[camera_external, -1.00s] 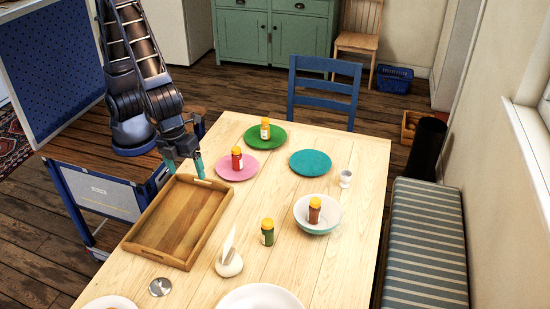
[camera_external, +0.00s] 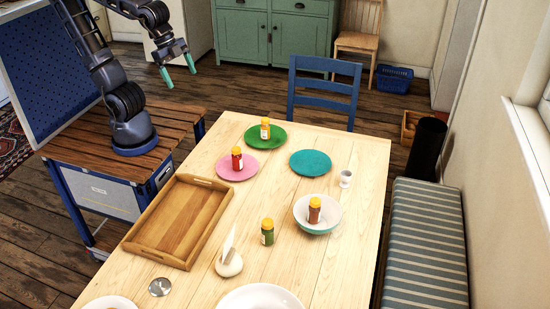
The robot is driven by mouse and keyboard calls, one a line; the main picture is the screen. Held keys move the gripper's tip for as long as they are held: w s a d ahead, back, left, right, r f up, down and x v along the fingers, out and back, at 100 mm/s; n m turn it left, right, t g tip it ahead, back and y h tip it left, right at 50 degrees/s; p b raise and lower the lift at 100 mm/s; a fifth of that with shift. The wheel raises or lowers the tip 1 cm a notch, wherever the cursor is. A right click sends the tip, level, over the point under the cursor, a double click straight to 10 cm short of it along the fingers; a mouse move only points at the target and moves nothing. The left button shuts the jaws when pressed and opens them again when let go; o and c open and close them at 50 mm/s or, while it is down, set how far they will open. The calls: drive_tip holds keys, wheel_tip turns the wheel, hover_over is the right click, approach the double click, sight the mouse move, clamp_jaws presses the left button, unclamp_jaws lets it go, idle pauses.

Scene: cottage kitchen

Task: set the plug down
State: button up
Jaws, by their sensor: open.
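A small round silver disc (camera_external: 160,287) lies on the wooden table near its front left, just in front of the tray; it may be the plug, but it is too small to be sure. My gripper (camera_external: 180,72) is raised high at the upper left, above the far side of my base and well away from the table. Its two teal fingertips are apart, with nothing seen between them. The wooden tray (camera_external: 184,222) on the left of the table looks empty.
On the table (camera_external: 330,170) are a green plate (camera_external: 252,139), pink plate (camera_external: 226,171) and bowl (camera_external: 318,226), each with a jar, an empty teal plate (camera_external: 310,163), an egg cup (camera_external: 345,178), a green jar (camera_external: 267,232) and a napkin holder (camera_external: 229,263).

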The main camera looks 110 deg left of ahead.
drive_tip(key=s+a+n, duration=0.4)
drive_tip(key=s, duration=0.3)
drive_tip(key=shift+s+a+f+t, duration=0.25)
drive_tip(key=shift+t, duration=0.15)
